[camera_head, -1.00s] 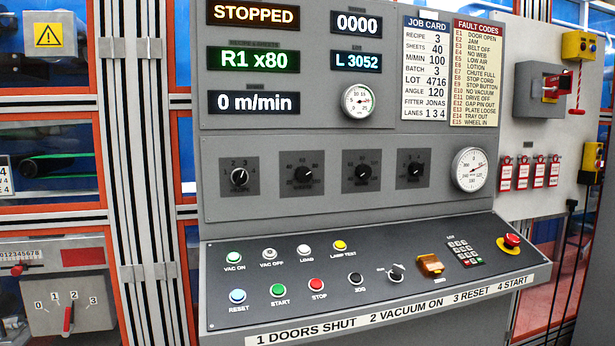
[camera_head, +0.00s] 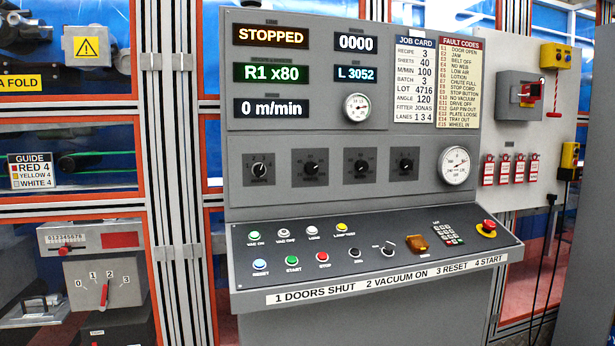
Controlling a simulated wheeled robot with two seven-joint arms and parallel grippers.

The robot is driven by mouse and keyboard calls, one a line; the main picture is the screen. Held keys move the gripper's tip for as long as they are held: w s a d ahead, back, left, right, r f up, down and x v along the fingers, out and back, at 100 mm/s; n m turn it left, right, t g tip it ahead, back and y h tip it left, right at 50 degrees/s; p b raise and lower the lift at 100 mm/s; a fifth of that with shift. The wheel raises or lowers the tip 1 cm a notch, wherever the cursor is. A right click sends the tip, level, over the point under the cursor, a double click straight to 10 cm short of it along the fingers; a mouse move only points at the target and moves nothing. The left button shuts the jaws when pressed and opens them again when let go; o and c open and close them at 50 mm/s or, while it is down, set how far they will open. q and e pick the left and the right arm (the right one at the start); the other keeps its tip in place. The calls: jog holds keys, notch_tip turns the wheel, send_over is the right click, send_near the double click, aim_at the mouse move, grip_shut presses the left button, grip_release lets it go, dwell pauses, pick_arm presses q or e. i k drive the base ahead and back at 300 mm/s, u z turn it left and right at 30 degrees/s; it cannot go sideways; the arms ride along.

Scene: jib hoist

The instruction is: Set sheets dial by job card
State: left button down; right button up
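The job card (camera_head: 414,80) on the grey console reads recipe 3, sheets 40, m/min 100. Several black rotary dials sit in a row below the displays. The first dial (camera_head: 259,170) carries numbers 1 to 4. The second dial (camera_head: 311,168), third dial (camera_head: 362,167) and fourth dial (camera_head: 405,166) have small captions that are too blurred to read, so I cannot tell by label which is the sheets dial. The green display (camera_head: 270,73) reads R1 x80, and the top display (camera_head: 271,36) reads STOPPED. Neither of my grippers is in view.
The sloped desk (camera_head: 370,250) below has coloured push buttons, a keypad and a red emergency stop (camera_head: 487,228). Red lockout tags (camera_head: 503,169) hang at right. A separate 0–3 lever (camera_head: 104,294) is at lower left. The fault code card (camera_head: 459,82) adjoins the job card.

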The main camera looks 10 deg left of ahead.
aim_at(311, 168)
jog(key=u, duration=1.7)
jog(key=i, duration=0.95)
jog(key=z, duration=0.35)
